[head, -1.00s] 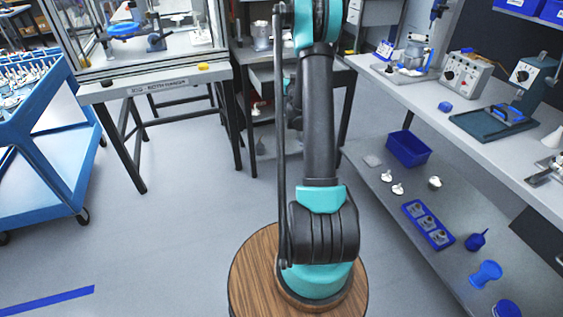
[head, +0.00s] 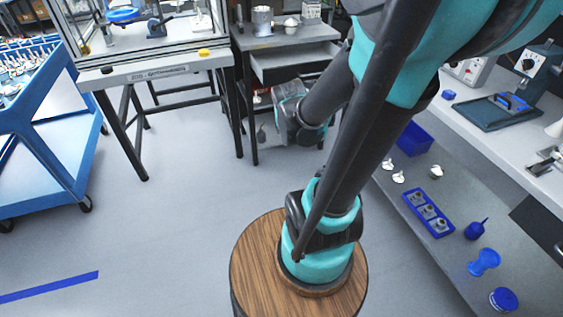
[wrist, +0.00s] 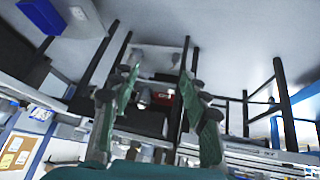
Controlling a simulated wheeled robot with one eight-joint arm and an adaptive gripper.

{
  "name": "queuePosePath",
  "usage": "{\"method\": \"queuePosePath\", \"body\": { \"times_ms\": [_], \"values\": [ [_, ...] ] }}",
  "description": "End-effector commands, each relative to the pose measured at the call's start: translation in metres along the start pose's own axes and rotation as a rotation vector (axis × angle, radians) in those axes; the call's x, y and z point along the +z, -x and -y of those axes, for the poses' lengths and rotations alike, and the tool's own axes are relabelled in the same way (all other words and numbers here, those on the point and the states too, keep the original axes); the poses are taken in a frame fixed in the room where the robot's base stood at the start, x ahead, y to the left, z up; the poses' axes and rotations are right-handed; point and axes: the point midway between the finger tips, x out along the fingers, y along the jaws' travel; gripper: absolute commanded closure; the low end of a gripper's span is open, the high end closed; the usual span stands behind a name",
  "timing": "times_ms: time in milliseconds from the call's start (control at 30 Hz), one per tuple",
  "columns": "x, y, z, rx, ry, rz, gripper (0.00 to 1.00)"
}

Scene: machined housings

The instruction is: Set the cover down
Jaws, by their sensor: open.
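My gripper (wrist: 160,85) shows in the wrist view with its two teal fingers spread apart and nothing held between them. In the head view my arm bends over, with its far end in front of the grey bench at the back; the fingers cannot be made out there. I cannot identify the cover for certain in either view. Small white parts (head: 398,177) lie on the lower shelf at the right, apart from my arm, and are too small to name. A pale rounded part (head: 292,21) stands on the back bench.
The grey back bench (head: 283,38) has a drawer (head: 292,64) pulled out near my arm. A glass-walled machine stand (head: 150,70) is left of it, a blue cart (head: 50,150) at far left. The right workbench shelf holds a blue tray (head: 428,213).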

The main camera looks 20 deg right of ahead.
Motion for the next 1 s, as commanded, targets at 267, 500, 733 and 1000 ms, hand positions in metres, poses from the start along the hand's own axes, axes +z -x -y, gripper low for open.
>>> {"method": "queuePosePath", "body": {
  "times_ms": [267,500,733,1000],
  "values": [
    [0.103,0.031,0.038,-0.18,0.145,0.195,0.54],
    [0.115,0.035,0.043,-0.206,0.165,0.217,0.54],
    [0.114,0.035,0.042,-0.205,0.164,0.216,0.54],
    [0.114,0.035,0.042,-0.204,0.163,0.215,0.54]
  ]
}}
